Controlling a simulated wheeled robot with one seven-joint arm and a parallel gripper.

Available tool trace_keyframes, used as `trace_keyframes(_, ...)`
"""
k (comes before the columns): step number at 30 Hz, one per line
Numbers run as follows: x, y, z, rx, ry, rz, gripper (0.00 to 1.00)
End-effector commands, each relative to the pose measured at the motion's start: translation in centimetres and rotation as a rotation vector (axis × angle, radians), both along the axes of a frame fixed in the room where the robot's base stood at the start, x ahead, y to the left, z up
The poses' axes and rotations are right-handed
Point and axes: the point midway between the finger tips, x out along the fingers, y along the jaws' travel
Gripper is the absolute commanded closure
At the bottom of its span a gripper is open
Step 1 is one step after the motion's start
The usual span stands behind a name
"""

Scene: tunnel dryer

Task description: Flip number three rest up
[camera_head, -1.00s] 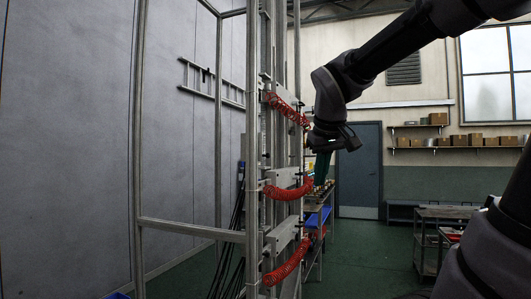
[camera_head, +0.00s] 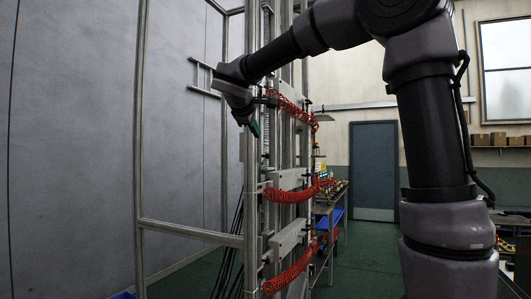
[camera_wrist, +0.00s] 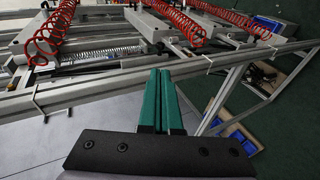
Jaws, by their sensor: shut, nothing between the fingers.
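My gripper (camera_head: 255,129) has green fingers. In the wrist view its two green fingers (camera_wrist: 161,100) lie side by side, shut and empty. In the head view it hangs at the left side of the metal frame, near the top red coiled hose. The frame carries grey rests one above another: a middle rest (camera_head: 289,179) and a lower rest (camera_head: 288,238), with the upper one mostly behind my arm. I cannot read a number on any of them. In the wrist view grey rests (camera_wrist: 147,23) lie beyond a rail, apart from the fingertips.
Red coiled hoses hang at the upper (camera_head: 292,107), middle (camera_head: 290,193) and lower (camera_head: 290,273) levels. A metal upright (camera_head: 141,150) and cross rail (camera_head: 190,231) stand at the left. A table (camera_head: 325,208) stands behind. The green floor at right is partly open.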

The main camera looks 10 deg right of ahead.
Motion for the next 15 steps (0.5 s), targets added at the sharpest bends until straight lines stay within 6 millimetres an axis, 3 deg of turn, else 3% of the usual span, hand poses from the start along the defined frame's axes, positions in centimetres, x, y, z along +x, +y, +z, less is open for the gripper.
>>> trace_keyframes(8, 1.3, -0.7, -0.8, 0.0, 0.002, -0.002, 1.0)
trace_keyframes(15, 5.2, -2.6, -3.1, 0.0, 0.004, -0.003, 1.0)
